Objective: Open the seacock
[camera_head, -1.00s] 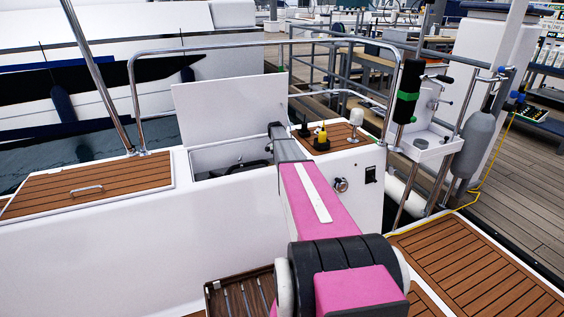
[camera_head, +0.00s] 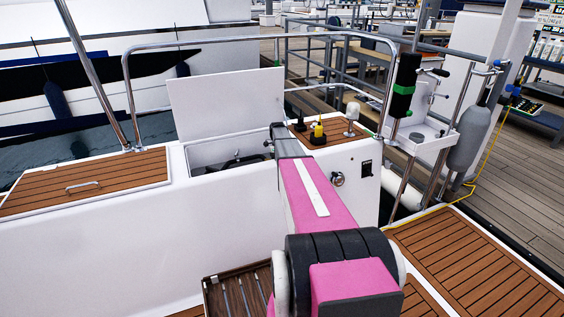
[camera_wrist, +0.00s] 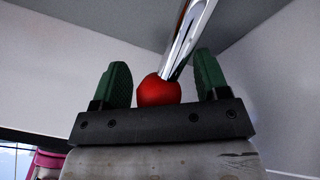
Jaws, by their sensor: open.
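In the wrist view, a chrome lever (camera_wrist: 187,38) with a red ball knob (camera_wrist: 158,91) at its lower end slants up and to the right. I take it for the seacock's handle; the valve body is not in view. My gripper (camera_wrist: 163,62) is open, with one green finger on each side of the knob and a gap on both sides. The knob sits low between the fingers, near the dark palm bar; I cannot tell whether it touches. In the head view, my arm reaches to the open locker (camera_head: 200,162), and my gripper cannot be made out there.
The raised white lid (camera_head: 225,103) stands open behind the locker. Yellow and black fittings (camera_head: 318,133) and a white knob (camera_head: 352,111) stand on the teak panel to the right. A steel rail (camera_head: 255,43) runs behind. Pale walls surround my gripper in the wrist view.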

